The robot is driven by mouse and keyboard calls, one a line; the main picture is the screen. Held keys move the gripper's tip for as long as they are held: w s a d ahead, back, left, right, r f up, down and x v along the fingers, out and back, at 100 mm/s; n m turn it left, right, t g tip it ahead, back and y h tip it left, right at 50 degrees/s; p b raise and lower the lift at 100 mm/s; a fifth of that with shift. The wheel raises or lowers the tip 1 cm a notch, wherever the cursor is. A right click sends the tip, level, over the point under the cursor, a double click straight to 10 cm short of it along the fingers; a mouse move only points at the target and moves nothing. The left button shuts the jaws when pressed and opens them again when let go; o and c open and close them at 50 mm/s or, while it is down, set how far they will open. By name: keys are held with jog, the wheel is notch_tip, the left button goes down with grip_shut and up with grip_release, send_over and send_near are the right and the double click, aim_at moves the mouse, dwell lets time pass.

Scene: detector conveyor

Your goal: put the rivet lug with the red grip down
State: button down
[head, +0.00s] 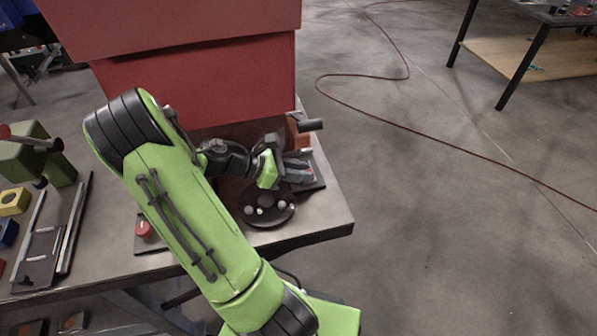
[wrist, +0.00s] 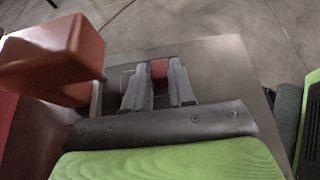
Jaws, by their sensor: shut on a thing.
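The rivet lug's red grip (wrist: 159,69) shows between the two grey fingers of my gripper (wrist: 158,84) in the wrist view. The fingers are shut on it. The rest of the lug is hidden or too small to make out. In the head view my gripper (head: 300,168) is low over the right end of the table, above a dark flat plate (head: 318,183). I cannot tell whether the lug touches the plate.
A red-orange block (wrist: 65,50) stands close left of my gripper. A round dark dish (head: 255,221) with several small round pieces lies on the table (head: 325,215). A red button (head: 144,229) is farther left. A large red housing (head: 200,85) rises behind.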

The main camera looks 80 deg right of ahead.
jog(key=c, duration=1.4)
grip_release()
jog(key=shift+f, duration=0.1)
jog(key=o, duration=0.4)
jog(key=shift+o, duration=0.2)
